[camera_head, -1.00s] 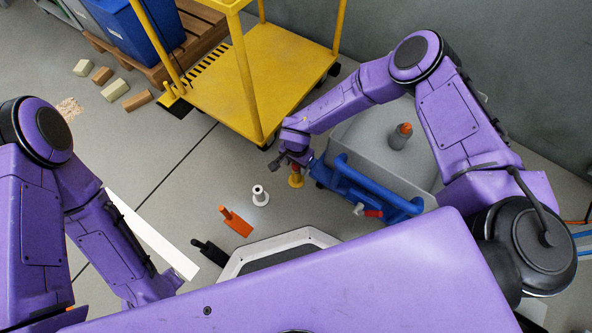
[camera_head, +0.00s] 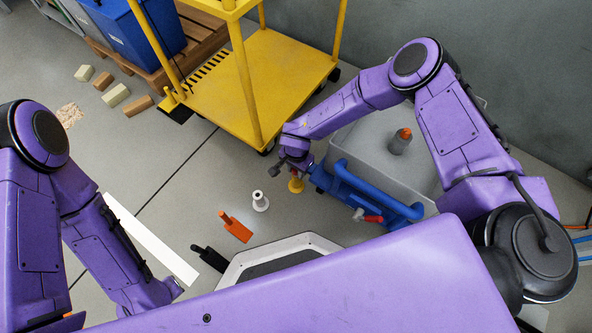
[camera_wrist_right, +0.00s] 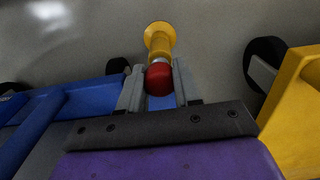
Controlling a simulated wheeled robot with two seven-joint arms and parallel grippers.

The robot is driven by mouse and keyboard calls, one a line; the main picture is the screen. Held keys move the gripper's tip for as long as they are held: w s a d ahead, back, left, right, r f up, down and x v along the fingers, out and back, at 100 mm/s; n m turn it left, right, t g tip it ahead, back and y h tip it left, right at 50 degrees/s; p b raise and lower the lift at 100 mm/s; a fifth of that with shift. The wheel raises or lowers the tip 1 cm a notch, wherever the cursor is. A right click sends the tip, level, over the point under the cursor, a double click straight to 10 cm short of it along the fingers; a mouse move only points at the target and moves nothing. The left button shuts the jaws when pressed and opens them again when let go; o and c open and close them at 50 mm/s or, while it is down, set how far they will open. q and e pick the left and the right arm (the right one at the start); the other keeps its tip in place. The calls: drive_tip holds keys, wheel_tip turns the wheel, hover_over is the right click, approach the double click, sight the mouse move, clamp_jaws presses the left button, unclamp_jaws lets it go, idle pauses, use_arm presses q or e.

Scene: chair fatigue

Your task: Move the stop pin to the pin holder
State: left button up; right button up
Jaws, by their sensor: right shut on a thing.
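My right gripper (camera_head: 298,168) is shut on the stop pin, low over the floor between the yellow cart and the grey box. In the right wrist view the pin's round red knob (camera_wrist_right: 159,80) sits between the two fingers of that gripper (camera_wrist_right: 157,86). A short silver part shows just beyond the knob. A yellow flanged stand (camera_head: 296,185), probably the pin holder, is directly below; it also shows in the wrist view (camera_wrist_right: 159,38). I cannot tell how deep the pin sits in it.
A white flanged stand (camera_head: 260,201) is close by on the left. An orange piece (camera_head: 236,229) lies in front of it. A blue handle frame (camera_head: 372,190) on the grey box (camera_head: 350,142) is close on the right. The yellow cart (camera_head: 265,85) stands behind.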

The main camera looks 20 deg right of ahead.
drive_tip(key=shift+r+p, duration=1.9)
drive_tip(key=shift+r, duration=0.45)
wheel_tip(320, 180, up, 4)
drive_tip(key=p, duration=0.3)
drive_tip(key=shift+p, duration=0.3)
